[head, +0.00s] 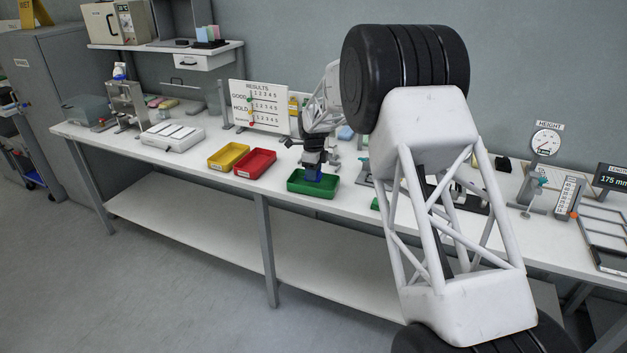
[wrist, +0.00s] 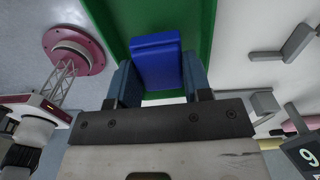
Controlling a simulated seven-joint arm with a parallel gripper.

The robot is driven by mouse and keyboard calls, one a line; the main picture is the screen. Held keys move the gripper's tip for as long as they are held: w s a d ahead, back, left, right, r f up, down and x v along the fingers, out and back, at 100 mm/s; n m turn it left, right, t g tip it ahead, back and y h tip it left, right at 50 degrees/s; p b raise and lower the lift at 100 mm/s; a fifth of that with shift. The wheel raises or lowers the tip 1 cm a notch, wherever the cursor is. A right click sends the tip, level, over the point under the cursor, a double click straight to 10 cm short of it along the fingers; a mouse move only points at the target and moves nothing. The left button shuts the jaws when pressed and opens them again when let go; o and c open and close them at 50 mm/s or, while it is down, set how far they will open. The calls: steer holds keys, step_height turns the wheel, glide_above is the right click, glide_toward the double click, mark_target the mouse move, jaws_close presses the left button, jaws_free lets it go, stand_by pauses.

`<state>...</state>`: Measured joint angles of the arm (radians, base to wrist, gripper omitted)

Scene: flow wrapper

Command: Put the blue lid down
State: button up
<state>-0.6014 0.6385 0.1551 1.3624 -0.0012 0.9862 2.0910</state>
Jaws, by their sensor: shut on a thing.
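The blue lid (wrist: 157,60) is a plain blue block-like piece in the wrist view. My gripper (wrist: 158,80) is shut on it, one finger on each side. In the head view the blue lid (head: 313,175) hangs below my gripper (head: 313,168), over the green tray (head: 324,191) on the bench. The tray's green surface also shows behind the lid in the wrist view (wrist: 203,25). I cannot tell whether the lid's underside touches the tray floor.
A red tray (head: 269,158) and a yellow tray (head: 241,151) stand left of the green one. A results board (head: 258,106) stands behind them. Several gauges and fixtures, including a height dial (head: 546,143), are at the right. The white bench front (head: 215,174) is bare near the trays.

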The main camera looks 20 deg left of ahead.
stand_by(0.3)
steer(key=shift+f, duration=1.7)
steer(key=shift+f, duration=0.2)
steer(key=o, duration=0.9)
steer(key=shift+r, duration=0.2)
step_height(320, 180, up, 12)
steer(key=shift+f, duration=0.1)
